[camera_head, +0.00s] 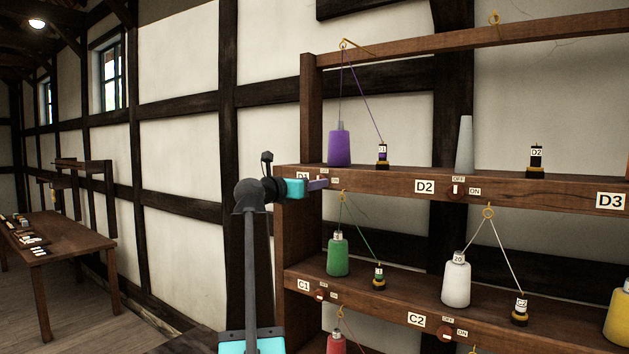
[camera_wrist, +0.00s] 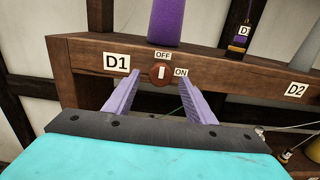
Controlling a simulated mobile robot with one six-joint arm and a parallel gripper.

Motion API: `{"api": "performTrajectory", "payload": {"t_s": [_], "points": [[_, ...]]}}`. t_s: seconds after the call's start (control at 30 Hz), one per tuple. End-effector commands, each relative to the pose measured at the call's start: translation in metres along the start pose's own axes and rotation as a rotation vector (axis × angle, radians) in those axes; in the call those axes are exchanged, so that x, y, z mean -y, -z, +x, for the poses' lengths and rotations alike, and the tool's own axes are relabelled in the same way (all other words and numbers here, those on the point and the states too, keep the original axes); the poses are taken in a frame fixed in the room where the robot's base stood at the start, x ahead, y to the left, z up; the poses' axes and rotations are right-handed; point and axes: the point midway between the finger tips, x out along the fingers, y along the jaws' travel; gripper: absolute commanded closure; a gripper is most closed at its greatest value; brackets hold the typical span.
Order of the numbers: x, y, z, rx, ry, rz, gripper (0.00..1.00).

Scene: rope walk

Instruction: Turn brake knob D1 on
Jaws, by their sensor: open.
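Brake knob D1 (camera_wrist: 160,73) is a round red-brown knob with a white mark standing upright, toward the OFF label (camera_wrist: 162,56) above it. The ON label (camera_wrist: 181,72) is to its right and the D1 plate (camera_wrist: 116,62) to its left. My gripper (camera_wrist: 155,90) is open in the wrist view, its two purple fingers on either side of and below the knob in the picture. Contact with the knob cannot be told. In the head view my gripper (camera_head: 320,183) is at the upper shelf's left end and partly hides the knob area.
The upper shelf board (camera_head: 400,185) carries a purple cone (camera_head: 339,148) and a small D1 bobbin (camera_head: 382,155) joined by purple thread. Knob D2 (camera_head: 456,191) is farther right. The lower shelf holds green (camera_head: 338,257) and white cones (camera_head: 456,282). A table (camera_head: 50,240) stands far left.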

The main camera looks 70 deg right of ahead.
Motion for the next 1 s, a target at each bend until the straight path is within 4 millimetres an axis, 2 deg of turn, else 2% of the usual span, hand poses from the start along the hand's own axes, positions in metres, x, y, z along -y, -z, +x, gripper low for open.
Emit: {"api": "performTrajectory", "payload": {"t_s": [0.2,0.6,0.67,0.83,0.87,0.9,1.0], "points": [[-0.001,-0.001,0.022,-0.001,0.000,0.000,0.50],[0.000,0.000,0.026,0.000,-0.001,0.000,0.50],[0.000,0.000,0.026,0.000,-0.001,0.000,0.58],[-0.001,0.000,0.026,0.000,-0.001,0.000,0.87],[-0.001,0.000,0.026,0.000,-0.001,0.000,0.90],[0.002,0.001,0.016,0.001,-0.003,0.001,0.90],[-0.002,0.000,0.022,0.000,-0.003,0.003,0.90]]}}
